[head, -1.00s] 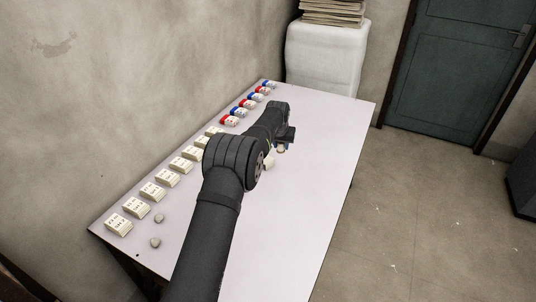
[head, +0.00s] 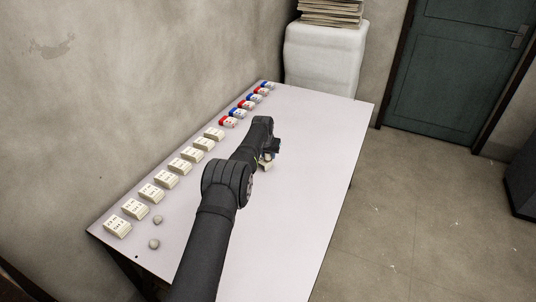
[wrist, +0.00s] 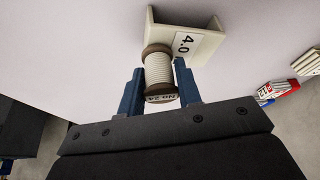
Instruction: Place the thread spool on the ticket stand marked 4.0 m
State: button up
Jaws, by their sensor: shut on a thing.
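The thread spool (wrist: 160,72), with off-white thread, brown ends and a label reading "No 24", sits between the two blue fingers of my gripper (wrist: 159,88) in the wrist view. My gripper is shut on it. The cream ticket stand (wrist: 203,45) with a label starting "4.0" is just beyond the spool, and the spool overlaps its near-left part. I cannot tell whether they touch. The rest of the label is hidden behind the spool. In the head view my gripper (head: 273,150) is over the stand (head: 265,167) near the middle of the table, and the arm covers part of it.
A row of cream ticket blocks (head: 167,179) and red and blue blocks (head: 246,104) runs along the wall side of the table (head: 310,190). Two small grey lumps (head: 157,219) lie near the front left. The table's right side is clear.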

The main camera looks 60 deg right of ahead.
jog(key=shift+f, duration=0.15)
jog(key=o, duration=0.9)
jog(key=shift+o, duration=0.2)
jog(key=shift+a+r, duration=0.1)
jog(key=shift+r, duration=0.45)
jog(key=v, duration=1.1)
jog(key=shift+s, duration=0.1)
